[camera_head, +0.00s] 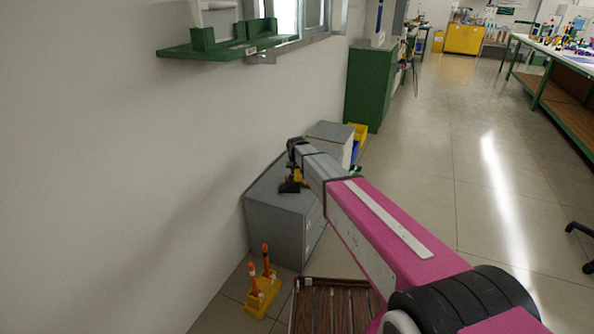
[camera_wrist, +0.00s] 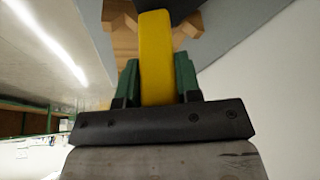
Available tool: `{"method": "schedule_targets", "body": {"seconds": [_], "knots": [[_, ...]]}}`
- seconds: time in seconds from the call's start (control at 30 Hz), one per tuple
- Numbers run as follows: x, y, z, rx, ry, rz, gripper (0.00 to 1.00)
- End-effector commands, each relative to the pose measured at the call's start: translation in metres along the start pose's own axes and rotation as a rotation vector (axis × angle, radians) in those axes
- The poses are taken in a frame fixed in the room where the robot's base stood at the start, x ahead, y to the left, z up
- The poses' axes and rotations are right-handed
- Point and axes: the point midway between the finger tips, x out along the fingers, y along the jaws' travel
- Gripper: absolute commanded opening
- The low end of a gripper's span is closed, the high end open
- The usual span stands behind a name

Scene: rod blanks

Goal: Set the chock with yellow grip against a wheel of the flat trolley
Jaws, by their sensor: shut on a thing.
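My gripper (camera_head: 296,172) is shut on the chock with yellow grip (camera_head: 290,186), above or at the top of a grey cabinet by the wall. In the wrist view the yellow grip (camera_wrist: 156,58) stands between my gripper's green fingers (camera_wrist: 157,82). The flat trolley (camera_head: 333,284), with a brown slatted deck, is at the bottom of the head view. Its near part is cut off by the frame and my arm, and its wheels are not clearly seen. I cannot tell whether the chock touches the cabinet.
The grey cabinet (camera_head: 275,222) stands against the wall. A yellow holder with orange-topped pieces (camera_head: 261,296) is on the floor between wall and trolley. A green cabinet (camera_head: 368,85) stands farther back. A wide floor (camera_head: 440,140) lies open to the right.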

Motion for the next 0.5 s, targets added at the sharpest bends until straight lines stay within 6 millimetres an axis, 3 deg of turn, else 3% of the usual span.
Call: {"method": "schedule_targets", "body": {"seconds": [0.1, 0.13, 0.2, 0.5], "knots": [[0.0025, -0.0001, 0.0010, 0.000, 0.000, 0.000, 0.00], [0.0030, -0.0001, 0.0012, 0.000, 0.000, 0.000, 0.35], [0.0026, 0.0000, 0.0012, 0.000, 0.000, 0.000, 0.57], [0.0017, 0.0000, 0.0009, 0.000, 0.000, 0.000, 0.57]]}}
